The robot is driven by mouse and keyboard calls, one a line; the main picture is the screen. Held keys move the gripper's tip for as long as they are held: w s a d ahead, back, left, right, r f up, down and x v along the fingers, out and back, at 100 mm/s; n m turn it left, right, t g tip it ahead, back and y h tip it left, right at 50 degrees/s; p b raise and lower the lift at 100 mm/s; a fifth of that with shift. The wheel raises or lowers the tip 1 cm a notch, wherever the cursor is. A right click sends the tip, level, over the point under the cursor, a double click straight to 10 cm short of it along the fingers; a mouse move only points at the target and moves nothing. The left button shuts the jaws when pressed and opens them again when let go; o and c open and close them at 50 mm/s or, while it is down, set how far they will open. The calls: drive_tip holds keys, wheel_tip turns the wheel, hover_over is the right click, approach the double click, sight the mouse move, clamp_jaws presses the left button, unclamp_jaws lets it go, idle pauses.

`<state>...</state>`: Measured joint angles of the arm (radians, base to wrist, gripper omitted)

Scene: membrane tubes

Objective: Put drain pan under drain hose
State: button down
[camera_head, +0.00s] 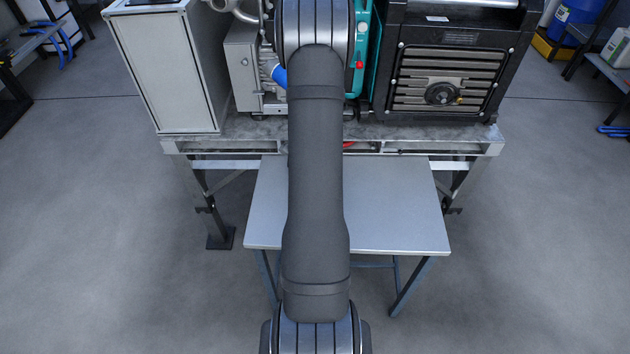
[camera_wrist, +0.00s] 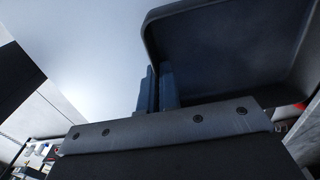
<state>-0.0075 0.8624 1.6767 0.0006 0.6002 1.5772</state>
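The drain pan (camera_wrist: 235,45) is a dark, shallow tray with rounded corners and a raised rim, at the upper right of the wrist view. My gripper (camera_wrist: 158,88) is shut on the pan's near left rim, with one finger on each side of the wall. In the head view my arm hides both gripper and pan. A short blue hose (camera_head: 280,76) shows on the machine left of my arm. A small red piece (camera_head: 349,145) shows under the platform edge, just right of my arm. I cannot tell which is the drain hose.
A grey metal table (camera_head: 395,215) stands in front of the raised machine platform (camera_head: 455,145); its visible top is bare. A white cabinet (camera_head: 165,70) and a black slatted unit (camera_head: 450,75) stand on the platform. The floor on both sides is open.

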drive_tip(key=shift+f, duration=0.1)
drive_tip(key=shift+f, duration=0.4)
drive_tip(key=shift+f, duration=0.1)
drive_tip(key=c, duration=1.7)
unclamp_jaws()
wheel_tip(320, 180, up, 13)
drive_tip(key=shift+r, duration=0.15)
